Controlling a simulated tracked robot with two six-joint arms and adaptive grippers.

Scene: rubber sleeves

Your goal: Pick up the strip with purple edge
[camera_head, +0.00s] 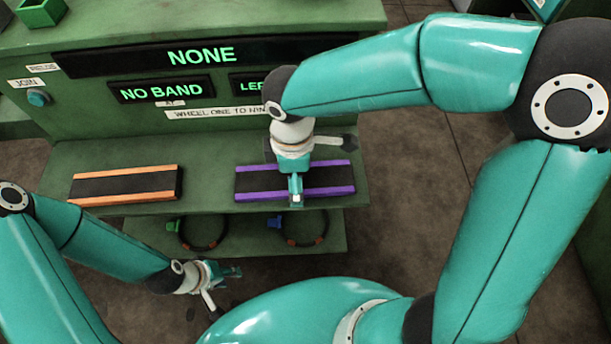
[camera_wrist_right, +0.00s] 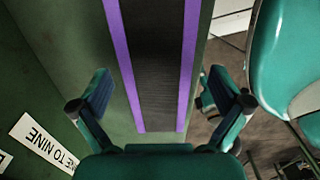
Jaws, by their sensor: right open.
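The strip with purple edges (camera_head: 328,177) is dark in the middle and lies flat on the green shelf at the right. In the right wrist view the strip (camera_wrist_right: 157,60) runs lengthwise away from the gripper, with a purple band along each side. My right gripper (camera_head: 296,197) is over the strip and hides part of its middle in the head view. In the right wrist view its two fingers are spread, one on each side of the strip, with nothing held. My left gripper (camera_head: 226,285) is low at the left, apart from the strip, with its fingers spread and empty.
A strip with orange edges (camera_head: 125,185) lies at the left of the shelf (camera_head: 208,170). Rings with a green clip (camera_head: 175,224) and a blue clip (camera_head: 275,222) are on the lower shelf. A panel above reads "NONE" (camera_head: 202,55) and "NO BAND" (camera_head: 161,91).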

